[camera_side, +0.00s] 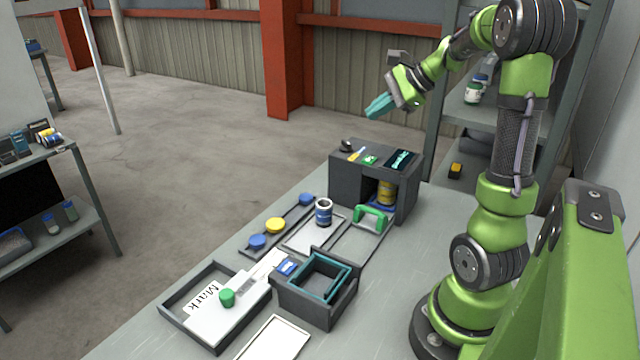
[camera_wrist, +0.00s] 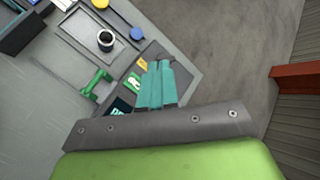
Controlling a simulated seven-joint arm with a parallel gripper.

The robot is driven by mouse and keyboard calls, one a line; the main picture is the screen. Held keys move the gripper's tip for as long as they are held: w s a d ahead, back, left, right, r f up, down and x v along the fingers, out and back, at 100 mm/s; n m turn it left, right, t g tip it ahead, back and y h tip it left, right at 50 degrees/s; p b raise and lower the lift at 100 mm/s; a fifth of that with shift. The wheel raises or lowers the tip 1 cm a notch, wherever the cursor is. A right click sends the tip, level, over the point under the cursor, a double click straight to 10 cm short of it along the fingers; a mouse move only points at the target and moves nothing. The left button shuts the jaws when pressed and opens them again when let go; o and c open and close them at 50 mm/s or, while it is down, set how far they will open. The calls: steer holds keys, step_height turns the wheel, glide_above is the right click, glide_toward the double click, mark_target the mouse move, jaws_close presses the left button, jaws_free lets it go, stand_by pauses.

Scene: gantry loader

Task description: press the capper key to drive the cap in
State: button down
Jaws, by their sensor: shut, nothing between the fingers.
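The capper looks to be the dark grey box (camera_side: 344,181) at the back of the bench. Its top carries a yellow piece (camera_side: 356,154), a green key (camera_side: 370,160) and a dark plate with teal marks (camera_side: 400,159); which one is the capper key I cannot tell. A yellow can (camera_side: 386,192) stands on a blue base in its front opening; its top is hidden. My gripper (camera_side: 377,106) is shut and empty, in the air above the box and apart from it. In the wrist view the teal fingers (camera_wrist: 161,68) cover part of the box top, beside the green key (camera_wrist: 133,81).
A dark-topped can (camera_side: 323,213) stands before the box, left of a green handle (camera_side: 370,215). A rail with blue and yellow discs (camera_side: 275,225) runs on the left. A dark square bin (camera_side: 317,300) and a tray marked "Mark" (camera_side: 190,292) lie nearer. Air around my gripper is clear.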

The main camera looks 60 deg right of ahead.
mark_target(373, 160)
steer(key=shift+f, duration=4.45)
steer(key=shift+f, duration=0.4)
steer(key=shift+f, duration=0.4)
steer(key=shift+r, duration=0.85)
